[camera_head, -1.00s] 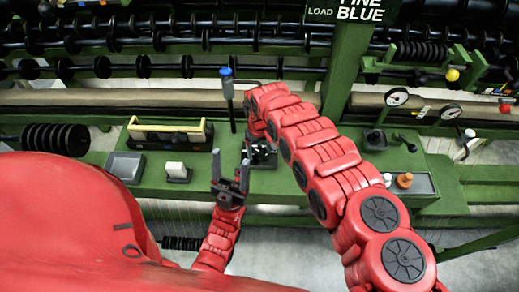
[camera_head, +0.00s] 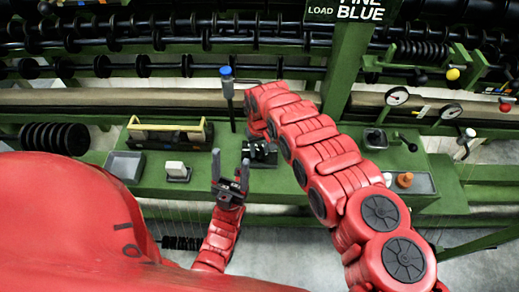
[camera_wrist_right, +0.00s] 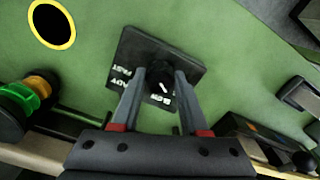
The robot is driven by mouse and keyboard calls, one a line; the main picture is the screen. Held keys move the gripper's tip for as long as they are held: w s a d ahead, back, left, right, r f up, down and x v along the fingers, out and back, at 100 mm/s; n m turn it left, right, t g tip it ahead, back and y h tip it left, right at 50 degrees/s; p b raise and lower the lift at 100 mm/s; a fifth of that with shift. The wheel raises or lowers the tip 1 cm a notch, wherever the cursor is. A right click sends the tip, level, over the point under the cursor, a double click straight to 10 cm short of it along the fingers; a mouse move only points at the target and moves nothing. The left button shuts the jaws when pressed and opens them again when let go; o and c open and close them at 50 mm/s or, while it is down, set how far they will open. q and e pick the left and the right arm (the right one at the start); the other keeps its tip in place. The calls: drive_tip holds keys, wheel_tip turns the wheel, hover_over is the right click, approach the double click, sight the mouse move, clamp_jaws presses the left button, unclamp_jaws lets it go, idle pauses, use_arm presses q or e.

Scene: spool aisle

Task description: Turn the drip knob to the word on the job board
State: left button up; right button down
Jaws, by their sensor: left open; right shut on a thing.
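The drip knob (camera_wrist_right: 159,76) is a round black knob on a square black plate (camera_wrist_right: 138,48) with white words. I can read FAST, part of a word ending in ADY, and what looks like SLOW. A short white mark on the knob points toward the SLOW side. My right gripper (camera_wrist_right: 160,88) is shut on the knob, one finger on each side, and partly covers the lettering. My left gripper (camera_head: 231,168) is open and empty, left of the plate. A board (camera_head: 350,11) reads LOAD and BLUE, its top cut off.
A blue-topped post (camera_head: 227,85) stands behind the grippers. On the green bench are a grey tray (camera_head: 125,166), a white block (camera_head: 176,170) and a yellow-handled holder (camera_head: 166,135).

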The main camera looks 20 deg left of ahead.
drive_tip(key=shift+f+m+b, duration=0.1)
drive_tip(key=shift+m+b, duration=0.2)
drive_tip(key=shift+m, duration=0.8)
drive_tip(key=shift+m+b, duration=0.95)
drive_tip(key=shift+m, duration=1.25)
drive_tip(key=shift+c, duration=2.1)
unclamp_jaws()
